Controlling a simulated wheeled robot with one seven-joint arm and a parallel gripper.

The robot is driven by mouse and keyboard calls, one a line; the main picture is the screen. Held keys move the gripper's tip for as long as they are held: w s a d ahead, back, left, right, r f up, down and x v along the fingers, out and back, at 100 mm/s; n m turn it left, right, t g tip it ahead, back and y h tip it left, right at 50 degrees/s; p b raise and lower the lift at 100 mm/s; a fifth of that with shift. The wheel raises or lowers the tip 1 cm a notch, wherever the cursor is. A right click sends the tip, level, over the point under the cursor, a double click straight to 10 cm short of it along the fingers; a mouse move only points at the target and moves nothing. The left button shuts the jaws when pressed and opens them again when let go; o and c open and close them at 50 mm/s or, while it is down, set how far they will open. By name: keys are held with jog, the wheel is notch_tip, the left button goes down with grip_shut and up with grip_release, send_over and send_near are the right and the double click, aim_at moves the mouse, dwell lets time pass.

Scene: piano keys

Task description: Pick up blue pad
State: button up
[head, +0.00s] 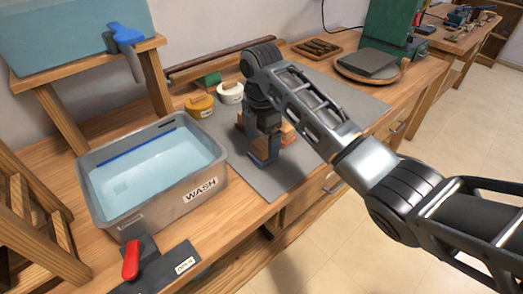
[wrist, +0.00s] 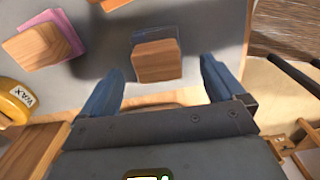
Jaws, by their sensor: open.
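The blue pad (wrist: 155,35) appears in the wrist view as a dull blue-grey layer beneath a wooden block (wrist: 157,64). My gripper (wrist: 160,66) is open, with one blue finger on each side of the block and a gap on both sides. Neither finger visibly touches it. In the head view my gripper (head: 264,152) points down over the grey mat (head: 283,180) and mostly hides the blocks there. I cannot make out the blue pad in that view.
A wooden block with a pink pad (wrist: 64,20) and an orange piece (wrist: 112,3) lie nearby. A yellow wax tin (head: 200,105) and a white tin (head: 230,92) stand behind. The WASH basin (head: 150,215) is left. The mat's front is clear.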

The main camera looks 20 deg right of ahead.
aim_at(261, 145)
jog(key=shift+w+f, duration=0.1)
jog(key=shift+f, duration=2.2)
jog(key=shift+c, duration=0.4)
jog(key=c, duration=1.1)
